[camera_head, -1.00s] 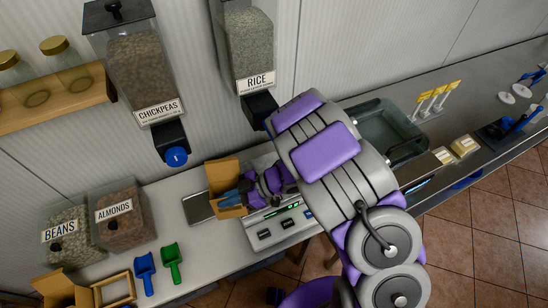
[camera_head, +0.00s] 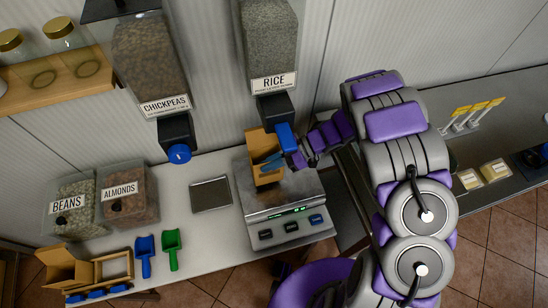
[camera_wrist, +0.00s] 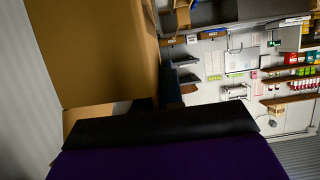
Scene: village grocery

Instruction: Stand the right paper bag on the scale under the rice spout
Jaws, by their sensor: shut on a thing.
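The brown paper bag (camera_head: 257,143) is upright with its mouth open, over the back part of the steel scale (camera_head: 248,198). It is just below the rice spout (camera_head: 274,110) of the rice dispenser (camera_head: 270,40). My gripper (camera_head: 270,160) is shut on the bag's wall, reaching in from the right. I cannot tell whether the bag's base touches the scale plate. In the wrist view the bag (camera_wrist: 95,50) fills the upper left, close to the gripper. A blue handle (camera_head: 286,138) shows at the rice spout, beside my gripper.
A second brown bag (camera_head: 62,268) stands at the front left by a wooden frame (camera_head: 117,265). A dark flat tray (camera_head: 210,194), a blue scoop (camera_head: 145,255) and a green scoop (camera_head: 171,248) lie left of the scale. The chickpeas dispenser (camera_head: 150,55) hangs left of the rice.

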